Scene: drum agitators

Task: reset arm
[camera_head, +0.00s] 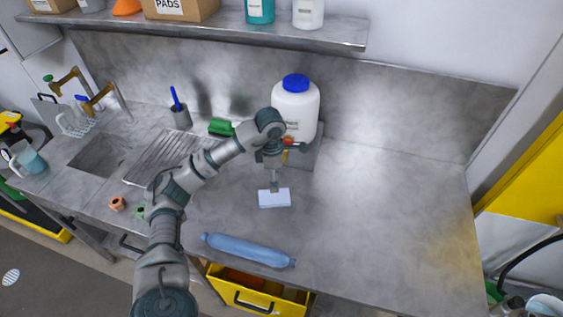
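My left arm comes in from the lower left and reaches over the counter (380,225). Its gripper (275,184) points down at a small pale blue-white block (274,199). The fingers look narrow from this angle, and I cannot tell whether they are shut on the block or just above it. My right gripper is not in view.
A white jar with a blue lid (296,108) stands close behind the gripper. A blue translucent bottle-like cylinder (248,250) lies near the front edge, above an open yellow drawer (258,293). A sink (100,155) is at left. The counter's right side is clear.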

